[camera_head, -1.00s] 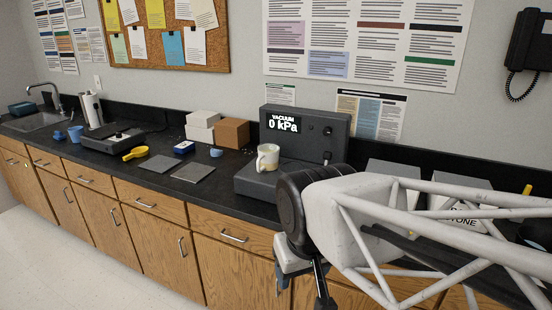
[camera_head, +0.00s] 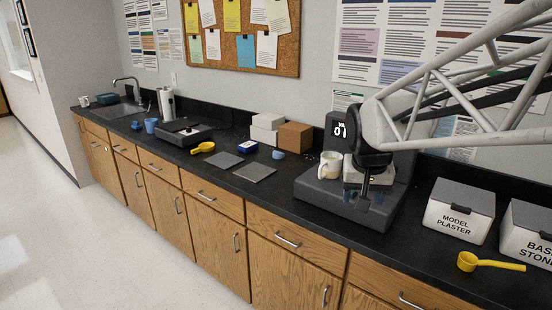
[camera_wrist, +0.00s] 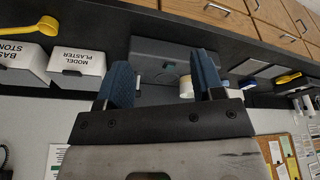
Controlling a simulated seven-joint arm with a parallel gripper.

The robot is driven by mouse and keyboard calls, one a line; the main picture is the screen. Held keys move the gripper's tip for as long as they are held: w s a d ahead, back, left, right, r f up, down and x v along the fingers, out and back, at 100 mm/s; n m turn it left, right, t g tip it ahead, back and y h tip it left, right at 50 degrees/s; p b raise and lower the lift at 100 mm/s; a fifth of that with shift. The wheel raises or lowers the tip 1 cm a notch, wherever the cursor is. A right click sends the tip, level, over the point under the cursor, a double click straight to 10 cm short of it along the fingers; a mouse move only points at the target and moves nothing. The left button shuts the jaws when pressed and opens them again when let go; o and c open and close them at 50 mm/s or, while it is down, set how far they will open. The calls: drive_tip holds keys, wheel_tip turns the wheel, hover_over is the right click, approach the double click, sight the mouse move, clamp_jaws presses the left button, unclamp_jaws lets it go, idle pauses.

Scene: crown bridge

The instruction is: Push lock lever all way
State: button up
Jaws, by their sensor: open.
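The grey vacuum mixing unit (camera_head: 330,198) stands on the black counter, its upright panel and display partly hidden behind my arm. I cannot make out the lock lever now; my arm covers that part of the panel in the head view. My gripper (camera_head: 364,198) hangs in front of the unit, in line with its base. In the wrist view, my two blue fingers are spread with nothing between them, and my gripper (camera_wrist: 164,78) points towards the grey unit (camera_wrist: 160,48). A cream mug (camera_head: 330,165) stands on the unit, left of my gripper.
Right of the unit stand a model plaster box (camera_head: 458,211) and a second white box (camera_head: 528,236), with a yellow scoop (camera_head: 488,262) in front. Left are a brown box (camera_head: 295,137), white boxes (camera_head: 266,130), grey slabs (camera_head: 254,173) and a blue cup (camera_head: 278,154).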

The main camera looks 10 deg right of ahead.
drive_tip(key=w+d+f+m+h, duration=0.1)
drive_tip(key=w+d+f+m, duration=0.1)
drive_tip(key=w+d, duration=1.1)
drive_tip(key=w+d+f+m+h, duration=0.1)
drive_tip(key=w+d+f+m, duration=0.2)
drive_tip(key=w+d, duration=0.9)
drive_tip(key=w, duration=0.5)
drive_tip(key=shift+w+d+m, duration=0.3)
drive_tip(key=shift+w+d, duration=0.05)
drive_tip(key=shift+w, duration=0.05)
drive_tip(key=shift+f, duration=0.2)
drive_tip(key=shift+x, duration=3.8)
drive_tip(key=shift+w, duration=0.1)
drive_tip(key=shift+c, duration=0.3)
drive_tip(key=c, duration=0.9)
